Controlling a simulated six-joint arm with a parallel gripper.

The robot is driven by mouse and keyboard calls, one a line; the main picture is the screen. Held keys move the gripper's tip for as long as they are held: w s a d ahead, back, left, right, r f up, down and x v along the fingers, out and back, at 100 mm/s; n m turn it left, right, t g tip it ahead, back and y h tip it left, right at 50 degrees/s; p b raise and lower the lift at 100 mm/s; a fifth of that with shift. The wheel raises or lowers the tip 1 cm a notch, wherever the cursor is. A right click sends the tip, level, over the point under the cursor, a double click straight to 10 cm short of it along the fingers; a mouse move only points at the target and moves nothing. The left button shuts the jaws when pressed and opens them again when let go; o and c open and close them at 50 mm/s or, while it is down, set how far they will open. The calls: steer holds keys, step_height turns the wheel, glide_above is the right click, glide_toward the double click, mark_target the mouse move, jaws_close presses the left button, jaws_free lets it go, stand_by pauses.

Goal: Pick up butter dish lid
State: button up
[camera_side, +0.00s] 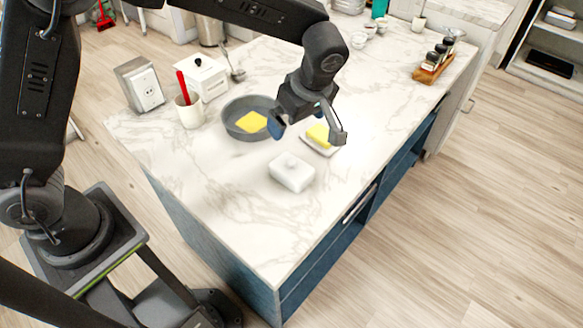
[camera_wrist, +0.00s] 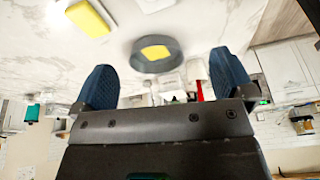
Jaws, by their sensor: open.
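In the wrist view the lid (camera_wrist: 155,4) shows only partly at the top edge. The butter dish (camera_side: 322,150) holds a yellow butter block (camera_side: 319,134) behind the lid. The butter (camera_wrist: 89,18) also shows at the top left of the wrist view. My gripper (camera_side: 308,134) is open and empty above the counter, behind and above the lid and apart from it. In the side view one finger partly overlaps the butter dish.
A grey pan (camera_side: 240,107) with a yellow piece in it stands left of my gripper. The counter left of the lid is clear.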

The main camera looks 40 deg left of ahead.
steer(key=n, duration=0.2)
glide_toward(294, 162)
steer(key=shift+y, duration=0.4)
steer(key=x, duration=0.6)
steer(key=shift+w+f, duration=0.2)
steer(key=shift+f, duration=0.1)
steer(key=shift+s+d+x, duration=0.1)
steer(key=shift+d+x, duration=0.05)
steer(key=shift+x, duration=1.35)
steer(key=shift+s+d+x, duration=0.15)
steer(key=shift+x, duration=1.3)
steer(key=shift+f, duration=0.1)
steer(key=c, duration=0.9)
